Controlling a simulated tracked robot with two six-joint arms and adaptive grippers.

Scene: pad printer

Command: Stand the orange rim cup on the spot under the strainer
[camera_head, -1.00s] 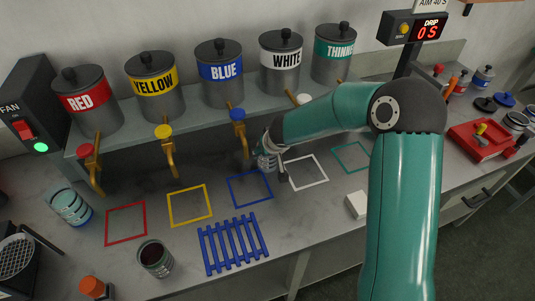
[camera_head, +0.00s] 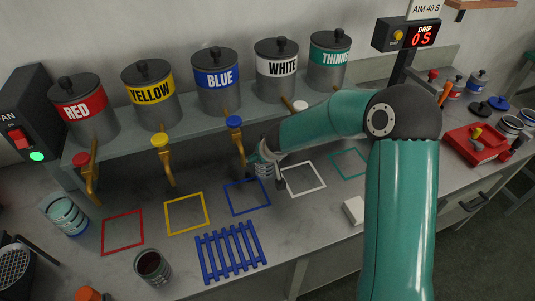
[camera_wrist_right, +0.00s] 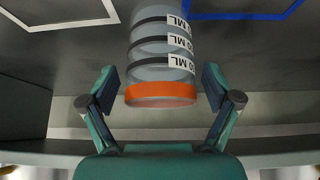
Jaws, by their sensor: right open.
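The orange rim cup (camera_wrist_right: 161,94) is a clear cup with dark bands and ML labels. In the right wrist view it is between the two fingers of my right gripper (camera_wrist_right: 161,82), with a small gap on each side. In the head view my right gripper (camera_head: 266,172) is low at the counter between the blue and white squares, and it largely hides the cup. The right gripper is open. A round mesh strainer (camera_head: 12,265) is at the lower left edge, partly cut off; the spot under it is not visible. My left gripper is out of view.
Outlined squares, including blue (camera_head: 247,196) and white (camera_head: 303,179), lie on the counter. A blue rack (camera_head: 231,250), a cup of dark liquid (camera_head: 152,266) and a banded cup (camera_head: 66,214) stand left. Taps hang from the paint cans, the blue one (camera_head: 237,145) close to my gripper.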

